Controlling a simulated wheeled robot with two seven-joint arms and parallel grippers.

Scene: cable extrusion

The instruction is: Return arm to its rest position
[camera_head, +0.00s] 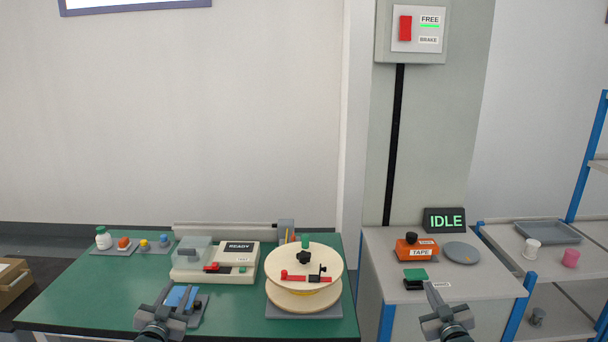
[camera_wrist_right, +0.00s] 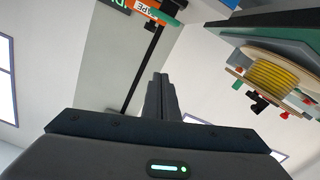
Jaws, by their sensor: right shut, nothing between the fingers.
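My left gripper (camera_head: 176,297) is low over the front of the green table, in front of a small blue-topped grey stand. Its two fingers look apart, with nothing seen between them. My right gripper (camera_head: 434,294) is at the front edge of the grey cabinet, below a green-and-black block. Its fingers are together and empty, and they also show closed in the right wrist view (camera_wrist_right: 160,98).
The green table (camera_head: 90,300) holds a cream reel (camera_head: 303,262), a READY machine (camera_head: 238,260) and small bottles. The grey cabinet (camera_head: 480,288) carries an orange tape dispenser (camera_head: 418,251) and an IDLE display (camera_head: 445,220). A blue-posted shelf (camera_head: 590,160) stands at right. A FREE/BRAKE switch box (camera_head: 405,29) hangs above.

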